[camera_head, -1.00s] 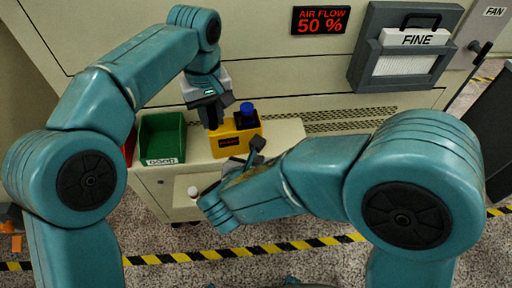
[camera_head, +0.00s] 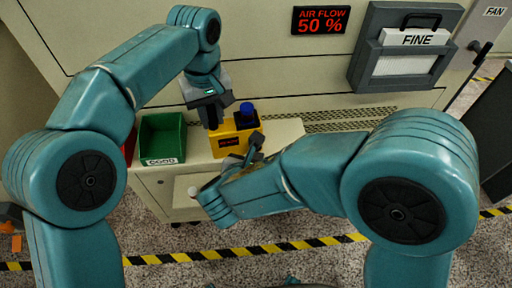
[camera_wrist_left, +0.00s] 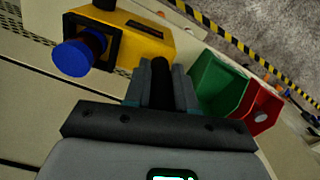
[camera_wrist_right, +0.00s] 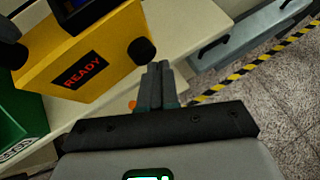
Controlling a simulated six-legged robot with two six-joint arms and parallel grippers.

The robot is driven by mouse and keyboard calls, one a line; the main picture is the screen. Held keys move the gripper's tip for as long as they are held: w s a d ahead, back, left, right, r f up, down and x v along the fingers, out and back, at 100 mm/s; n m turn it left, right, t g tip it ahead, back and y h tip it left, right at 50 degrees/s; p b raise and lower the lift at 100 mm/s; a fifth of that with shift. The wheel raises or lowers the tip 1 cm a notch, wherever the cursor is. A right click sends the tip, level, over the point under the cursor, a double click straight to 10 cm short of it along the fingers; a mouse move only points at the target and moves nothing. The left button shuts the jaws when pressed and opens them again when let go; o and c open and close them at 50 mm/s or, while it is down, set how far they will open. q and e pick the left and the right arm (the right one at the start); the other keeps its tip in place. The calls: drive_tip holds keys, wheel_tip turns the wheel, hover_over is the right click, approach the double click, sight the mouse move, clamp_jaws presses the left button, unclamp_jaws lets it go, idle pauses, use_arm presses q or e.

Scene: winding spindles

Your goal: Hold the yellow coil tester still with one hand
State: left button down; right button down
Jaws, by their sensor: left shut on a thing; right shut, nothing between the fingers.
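The yellow coil tester (camera_head: 236,142) stands upright on the cream ledge, with a blue-capped coil (camera_head: 246,109) on top. Its display reads READY in the right wrist view (camera_wrist_right: 84,70). My left gripper (camera_head: 212,122) is at the tester's left end. In the left wrist view its fingers (camera_wrist_left: 160,82) are shut on a black post beside the yellow body. My right gripper (camera_head: 257,144) is in front of the tester's right end. In the right wrist view its fingers (camera_wrist_right: 160,72) are shut and empty, close to the black round knob (camera_wrist_right: 142,50) but seemingly apart from it.
A green bin (camera_head: 162,136) labelled GOOD stands left of the tester; a red bin (camera_wrist_left: 260,110) is beyond it. The ledge (camera_head: 284,130) is bare right of the tester. A wall sign (camera_head: 320,20) reads AIR FLOW 50 %. A white cylinder (camera_head: 193,191) shows below the ledge.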

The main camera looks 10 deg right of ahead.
drive_tip(key=shift+w, duration=0.45)
idle(0.9)
drive_tip(key=shift+s, duration=0.9)
drive_tip(key=s, duration=0.5)
drive_tip(key=shift+d, duration=0.3)
use_arm(q)
drive_tip(key=c, duration=0.8)
unclamp_jaws()
drive_tip(key=shift+c, duration=0.2)
